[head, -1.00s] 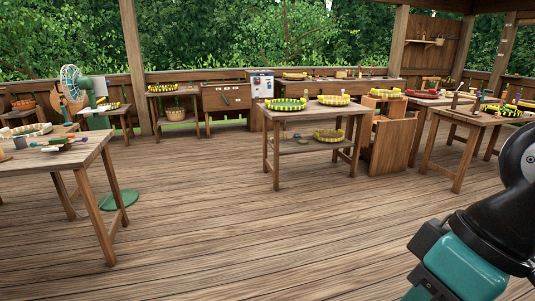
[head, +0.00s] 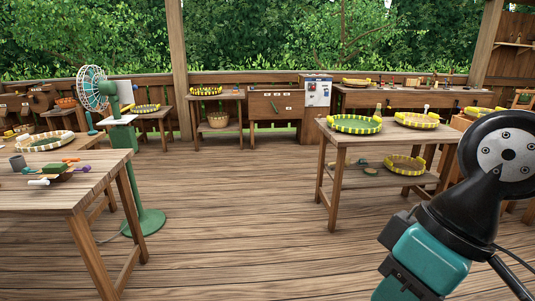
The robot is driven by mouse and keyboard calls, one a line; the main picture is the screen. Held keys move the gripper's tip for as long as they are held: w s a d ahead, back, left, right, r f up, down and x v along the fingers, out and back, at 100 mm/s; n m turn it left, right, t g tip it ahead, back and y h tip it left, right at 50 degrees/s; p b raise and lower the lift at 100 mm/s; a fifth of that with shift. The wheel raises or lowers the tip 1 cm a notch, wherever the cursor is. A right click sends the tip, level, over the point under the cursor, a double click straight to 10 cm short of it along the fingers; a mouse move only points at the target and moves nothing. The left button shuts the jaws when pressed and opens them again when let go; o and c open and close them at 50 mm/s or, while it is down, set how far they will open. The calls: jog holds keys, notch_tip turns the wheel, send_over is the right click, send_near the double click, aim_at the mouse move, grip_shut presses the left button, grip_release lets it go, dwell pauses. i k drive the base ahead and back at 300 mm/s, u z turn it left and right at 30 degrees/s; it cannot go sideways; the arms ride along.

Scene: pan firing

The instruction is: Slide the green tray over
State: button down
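A round green tray (head: 354,125) with a yellow-and-dark rim lies on the left part of a wooden two-level table (head: 388,139) right of the middle. A similar tray with a brown inside (head: 416,121) sits beside it on the right. Another brown one (head: 405,166) stands on the lower shelf. Links of my own arm, black and teal, fill the lower right. My gripper's fingers do not show, and no part of my arm is seen touching the tray.
A wooden table (head: 75,190) with small tools and a grey cup (head: 18,163) stands at the near left. A green standing fan (head: 122,120) is behind it, its base on the floor. The plank floor (head: 235,215) between the tables is clear. Workbenches line the back railing.

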aim_at(350, 125)
jog(key=u, duration=0.05)
jog(key=i, duration=2.05)
jog(key=z, duration=0.25)
jog(key=i, duration=2.05)
jog(key=z, duration=0.25)
jog(key=i, duration=0.75)
jog(key=z, duration=0.1)
